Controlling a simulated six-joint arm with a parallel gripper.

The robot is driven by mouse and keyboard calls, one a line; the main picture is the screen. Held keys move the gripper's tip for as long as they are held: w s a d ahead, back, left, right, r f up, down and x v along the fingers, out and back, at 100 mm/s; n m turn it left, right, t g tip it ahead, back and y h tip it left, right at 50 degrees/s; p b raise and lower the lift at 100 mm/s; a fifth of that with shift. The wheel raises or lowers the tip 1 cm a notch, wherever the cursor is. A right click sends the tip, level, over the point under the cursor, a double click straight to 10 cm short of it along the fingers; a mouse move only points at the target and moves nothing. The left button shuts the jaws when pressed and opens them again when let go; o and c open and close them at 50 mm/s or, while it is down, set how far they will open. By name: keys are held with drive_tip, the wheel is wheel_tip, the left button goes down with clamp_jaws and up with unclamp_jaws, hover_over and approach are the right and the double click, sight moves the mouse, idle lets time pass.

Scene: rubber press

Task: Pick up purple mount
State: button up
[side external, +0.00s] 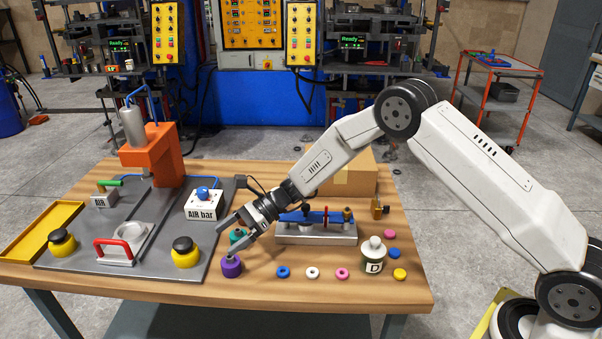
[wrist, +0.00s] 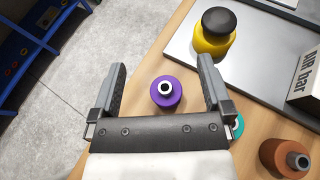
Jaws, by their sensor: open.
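My gripper (side external: 229,241) is open and empty just above the mount in the side view. In the wrist view my gripper (wrist: 162,75) has one finger on each side of the mount, with a gap to each. I cannot tell the exact height between the fingertips and the mount.
A yellow-based black button (side external: 186,251) is to the left. Small rings, such as a blue one (side external: 283,272), lie to the right.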

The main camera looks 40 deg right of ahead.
sight(234, 257)
drive_tip(key=shift+f, duration=1.75)
drive_tip(key=shift+f, duration=0.6)
drive_tip(key=f, duration=0.1)
drive_tip(key=a+f, duration=0.1)
drive_tip(key=f, duration=0.1)
drive_tip(key=shift+w+a, duration=0.1)
drive_tip(key=shift+a, duration=0.15)
drive_tip(key=shift+w+a+f, duration=0.15)
drive_tip(key=shift+a+f, duration=0.05)
drive_tip(key=shift+a, duration=0.4)
clamp_jaws()
drive_tip(key=shift+r, duration=0.15)
